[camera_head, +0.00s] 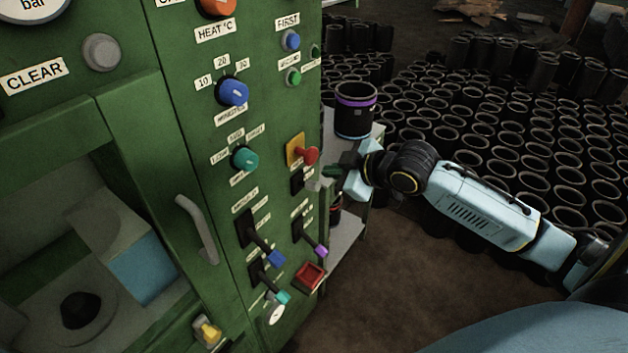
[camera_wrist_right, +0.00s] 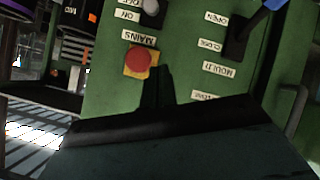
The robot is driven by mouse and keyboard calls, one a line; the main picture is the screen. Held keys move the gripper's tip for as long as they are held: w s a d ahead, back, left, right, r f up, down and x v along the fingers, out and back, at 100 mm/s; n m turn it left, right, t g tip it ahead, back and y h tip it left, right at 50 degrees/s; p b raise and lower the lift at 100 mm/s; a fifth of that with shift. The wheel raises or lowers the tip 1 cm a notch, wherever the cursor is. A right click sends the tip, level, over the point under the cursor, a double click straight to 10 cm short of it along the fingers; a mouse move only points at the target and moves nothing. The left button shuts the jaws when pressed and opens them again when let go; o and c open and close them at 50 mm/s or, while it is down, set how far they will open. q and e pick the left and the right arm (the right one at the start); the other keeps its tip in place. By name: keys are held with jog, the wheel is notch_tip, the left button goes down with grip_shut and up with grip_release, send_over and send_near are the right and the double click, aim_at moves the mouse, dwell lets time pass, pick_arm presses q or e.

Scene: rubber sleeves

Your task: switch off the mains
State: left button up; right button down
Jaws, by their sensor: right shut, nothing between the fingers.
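The mains switch (camera_head: 297,182) is a black switch with a grey-tipped lever low on the right part of the green panel, below a red button on a yellow plate. In the right wrist view, which is upside down, its grey knob (camera_wrist_right: 152,8) shows at the top edge beside ON and OFF labels, near a MAINS label. I cannot tell which position the lever is in. My right gripper (camera_head: 335,172) is shut and empty, just right of the grey tip; contact is unclear. Its dark fingers (camera_wrist_right: 158,88) also show in the wrist view. My left gripper is not in view.
The red button (camera_head: 307,156) is close above the switch. Levers with purple (camera_head: 321,251), blue and teal tips and a red square button (camera_head: 310,275) sit below. A dark cup (camera_head: 355,112) stands on a shelf behind my gripper. Many black sleeves fill the background.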

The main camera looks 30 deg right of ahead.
send_over(307, 186)
jog(key=s+a, duration=0.2)
notch_tip(307, 186, down, 5)
jog(key=shift+s+d+f, duration=0.1)
jog(key=shift+d+f, duration=0.55)
jog(key=shift+f, duration=0.25)
jog(key=shift+s+d+f, duration=0.1)
jog(key=shift+d+f, duration=0.55)
jog(key=shift+f, duration=0.25)
jog(key=shift+b, duration=0.35)
